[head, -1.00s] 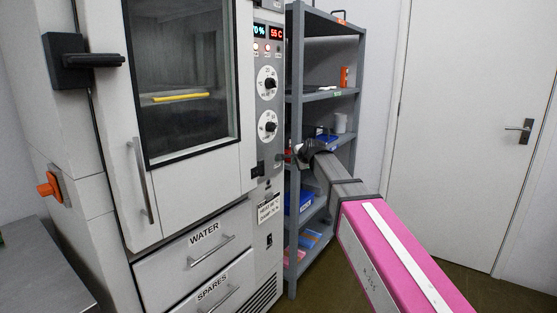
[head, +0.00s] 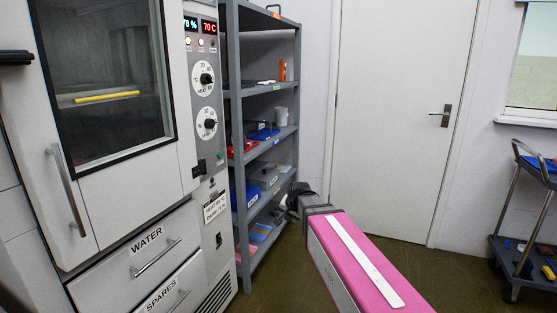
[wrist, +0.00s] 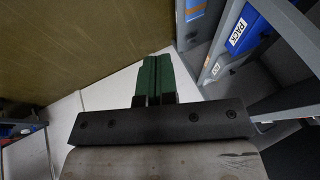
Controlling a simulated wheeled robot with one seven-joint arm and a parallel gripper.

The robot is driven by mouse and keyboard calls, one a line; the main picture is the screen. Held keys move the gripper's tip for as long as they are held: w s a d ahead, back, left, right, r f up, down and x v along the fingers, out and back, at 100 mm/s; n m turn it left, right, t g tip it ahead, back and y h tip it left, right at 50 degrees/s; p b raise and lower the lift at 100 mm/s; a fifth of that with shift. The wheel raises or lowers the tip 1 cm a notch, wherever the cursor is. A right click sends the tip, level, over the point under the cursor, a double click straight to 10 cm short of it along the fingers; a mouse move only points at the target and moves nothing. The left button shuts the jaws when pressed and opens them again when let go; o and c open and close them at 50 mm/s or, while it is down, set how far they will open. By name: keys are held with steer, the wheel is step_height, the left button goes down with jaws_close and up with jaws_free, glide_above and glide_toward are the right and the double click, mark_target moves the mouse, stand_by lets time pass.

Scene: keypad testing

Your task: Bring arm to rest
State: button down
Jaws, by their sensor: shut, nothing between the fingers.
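My gripper (wrist: 152,78) is shut and empty in the wrist view, its two green fingers side by side with the pale wall or door and the floor beyond them. In the head view my pink arm reaches in from the lower right. Its dark wrist end (head: 297,197) is in front of the lower shelves, apart from the test chamber's control panel (head: 206,95); the fingers are hard to make out there. The panel has two dials and lit displays that seem to read 70 % and 70 C.
The test chamber (head: 105,207) with its window and drawers stands at the left. A grey shelf rack (head: 234,130) with bins stands beside it, close to my wrist. A closed white door (head: 385,120) is behind. A trolley (head: 505,245) stands at the far right.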

steer(key=s+d+f+n+g+h, duration=0.1)
steer(key=s+d+f+n+g, duration=0.1)
steer(key=s+d+f, duration=0.4)
steer(key=s+d+f+n+g+h, duration=0.1)
steer(key=s+d+f+n+g, duration=0.1)
steer(key=s+d+f, duration=0.5)
steer(key=s+d+g, duration=0.1)
steer(key=s+d, duration=0.1)
steer(key=s, duration=0.3)
steer(key=shift+s+d+f+n, duration=0.15)
steer(key=shift+d+f+n, duration=0.1)
steer(key=shift+n, duration=0.15)
steer(key=shift+a, duration=0.1)
